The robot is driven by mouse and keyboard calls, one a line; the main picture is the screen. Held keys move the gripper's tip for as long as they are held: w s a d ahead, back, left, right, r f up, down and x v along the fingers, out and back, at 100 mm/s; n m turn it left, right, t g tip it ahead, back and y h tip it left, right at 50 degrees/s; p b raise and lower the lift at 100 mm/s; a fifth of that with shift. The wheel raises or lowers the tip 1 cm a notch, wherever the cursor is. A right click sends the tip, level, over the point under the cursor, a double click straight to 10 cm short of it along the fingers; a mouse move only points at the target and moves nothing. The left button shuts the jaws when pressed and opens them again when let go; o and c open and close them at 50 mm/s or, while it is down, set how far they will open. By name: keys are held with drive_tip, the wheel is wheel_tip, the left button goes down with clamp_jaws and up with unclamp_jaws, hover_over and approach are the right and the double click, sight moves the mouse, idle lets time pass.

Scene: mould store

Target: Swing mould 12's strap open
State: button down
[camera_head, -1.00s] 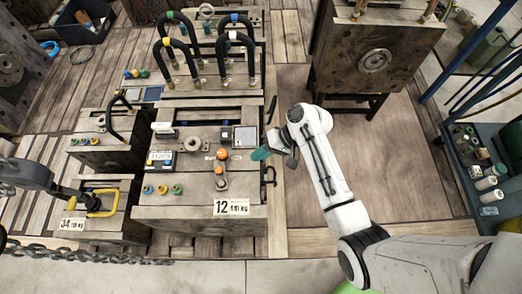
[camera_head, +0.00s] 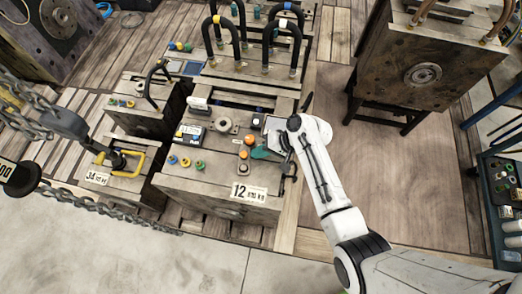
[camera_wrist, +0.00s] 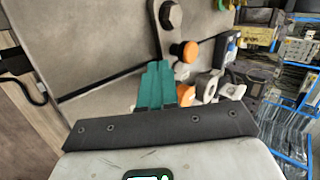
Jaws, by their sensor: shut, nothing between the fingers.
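Mould 12 (camera_head: 208,187) is the large grey-brown block with a "12" label (camera_head: 248,191) on its front edge. On its top, a grey metal strap (camera_wrist: 168,38) runs from a hex bolt (camera_wrist: 171,14) to near an orange knob (camera_wrist: 185,51). In the head view two orange knobs (camera_head: 247,140) show at the strap. My gripper (camera_head: 258,153) has teal fingers, shut and empty, just right of the knobs. In the wrist view the fingertips (camera_wrist: 157,66) are close beside the strap and left of the orange knob; I cannot tell whether they touch.
Black hoses (camera_head: 228,35) arch up behind the top. Coloured caps (camera_head: 185,163) sit at its left. A hook and chain (camera_head: 65,122) hang at the left near mould 34 (camera_head: 120,184). Another mould on a stand (camera_head: 425,73) is at the right. Bare boards lie between.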

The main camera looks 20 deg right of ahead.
drive_tip(key=shift+w, duration=0.1)
drive_tip(key=shift+w+a+f+n+g+b, duration=0.15)
drive_tip(key=shift+w+n+g+b, duration=0.35)
drive_tip(key=shift+n+b, duration=0.3)
drive_tip(key=shift+w+a+n+g+y+b, duration=0.2)
drive_tip(key=shift+n+g+y+b, duration=0.1)
drive_tip(key=shift+n+g+b, duration=0.35)
